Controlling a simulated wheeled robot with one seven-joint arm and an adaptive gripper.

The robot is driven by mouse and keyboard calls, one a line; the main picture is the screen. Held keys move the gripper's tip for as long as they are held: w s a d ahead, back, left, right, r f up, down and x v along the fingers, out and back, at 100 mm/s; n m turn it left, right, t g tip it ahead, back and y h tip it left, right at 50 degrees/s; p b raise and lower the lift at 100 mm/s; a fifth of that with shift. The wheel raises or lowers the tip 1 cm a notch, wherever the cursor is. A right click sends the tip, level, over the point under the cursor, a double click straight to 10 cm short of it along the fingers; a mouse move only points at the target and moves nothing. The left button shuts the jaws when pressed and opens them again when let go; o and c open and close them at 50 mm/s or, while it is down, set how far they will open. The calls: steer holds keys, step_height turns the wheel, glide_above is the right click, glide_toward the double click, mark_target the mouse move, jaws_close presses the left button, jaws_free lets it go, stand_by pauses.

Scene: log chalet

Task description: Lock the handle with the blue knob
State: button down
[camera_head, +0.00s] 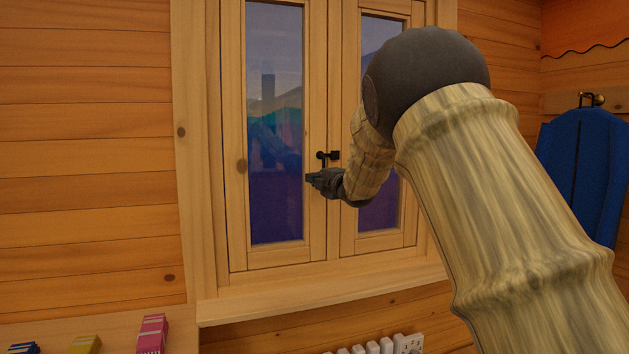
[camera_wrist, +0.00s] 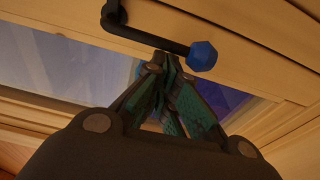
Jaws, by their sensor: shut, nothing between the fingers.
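The window handle (camera_head: 328,156) is a small black lever on the meeting frame of a two-pane wooden window. In the wrist view the black bent handle (camera_wrist: 150,38) runs from its mount at the top left to a faceted blue knob (camera_wrist: 202,56) at its free end. The knob's blue cannot be made out in the head view. My gripper (camera_head: 309,177) is just below the handle. In the wrist view my gripper (camera_wrist: 165,62) is shut and empty, its fingertips beside the bar and left of the knob; I cannot tell whether they touch.
The left window pane (camera_head: 275,120) and the right pane (camera_head: 380,215) sit in wooden frames above a sill (camera_head: 320,296). A blue garment (camera_head: 580,165) hangs at the right. A pink box (camera_head: 152,333) and others lie at the lower left. A white radiator (camera_head: 405,345) is below.

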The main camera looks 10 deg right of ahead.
steer(key=shift+d, duration=0.2)
stand_by(0.5)
steer(key=s+a+b, duration=0.1)
steer(key=s+b, duration=0.2)
steer(key=s, duration=0.6)
steer(key=shift+s+a, duration=0.2)
steer(key=shift+a, duration=0.05)
stand_by(0.3)
